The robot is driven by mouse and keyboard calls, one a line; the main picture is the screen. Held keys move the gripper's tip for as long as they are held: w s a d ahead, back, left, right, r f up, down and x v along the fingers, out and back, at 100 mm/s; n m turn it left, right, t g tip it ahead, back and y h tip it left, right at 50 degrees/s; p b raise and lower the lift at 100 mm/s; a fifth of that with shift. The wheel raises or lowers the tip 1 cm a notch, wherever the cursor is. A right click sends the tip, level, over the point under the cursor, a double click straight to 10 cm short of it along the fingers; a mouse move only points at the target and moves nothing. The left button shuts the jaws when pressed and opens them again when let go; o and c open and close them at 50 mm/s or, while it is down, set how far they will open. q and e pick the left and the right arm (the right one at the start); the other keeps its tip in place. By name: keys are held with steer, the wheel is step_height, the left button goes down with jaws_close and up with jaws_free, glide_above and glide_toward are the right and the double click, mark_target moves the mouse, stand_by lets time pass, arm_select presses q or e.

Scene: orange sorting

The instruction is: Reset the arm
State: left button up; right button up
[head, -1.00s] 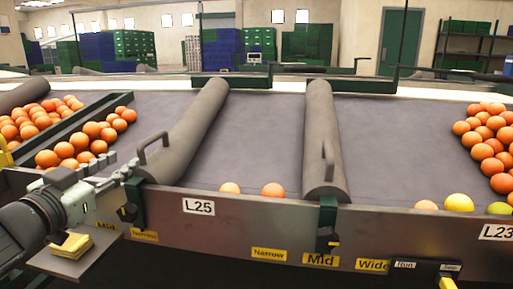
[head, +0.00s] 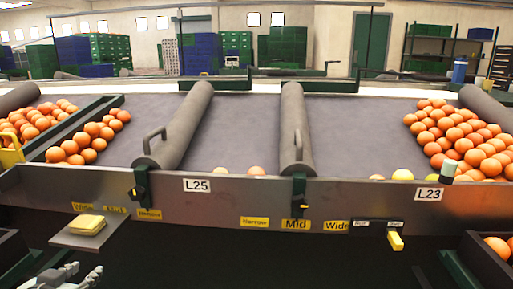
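My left gripper (head: 84,270) is low in the bottom left corner of the head view, partly cut off by the frame edge. Its two fingertips show apart with nothing between them. It is below and in front of the sorting table's metal front rail (head: 235,209), clear of the padded dividers and the oranges. My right arm and gripper are not in view.
A small shelf holding a yellow pad (head: 87,225) juts from the rail just above the gripper. Padded grey dividers (head: 183,122) (head: 293,118) cross the table. Oranges (head: 455,137) pile at both sides. A crate (head: 485,257) stands at lower right.

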arm_select(q)
steer(key=s+d+f+g+p, duration=0.1)
steer(key=s+d+f+g, duration=0.3)
steer(key=s+f, duration=0.6)
steer(key=s+d+f+m+g+h+p, duration=0.1)
steer(key=s+d+f+g, duration=0.4)
steer(key=s+f, duration=0.5)
step_height(320, 180, down, 6)
steer(key=shift+s+d+f+g, duration=0.2)
steer(key=shift+d+g, duration=0.1)
steer(key=shift+d, duration=0.95)
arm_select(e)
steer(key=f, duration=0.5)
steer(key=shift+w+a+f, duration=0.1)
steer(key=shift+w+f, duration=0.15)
arm_select(q)
steer(key=shift+r, duration=0.1)
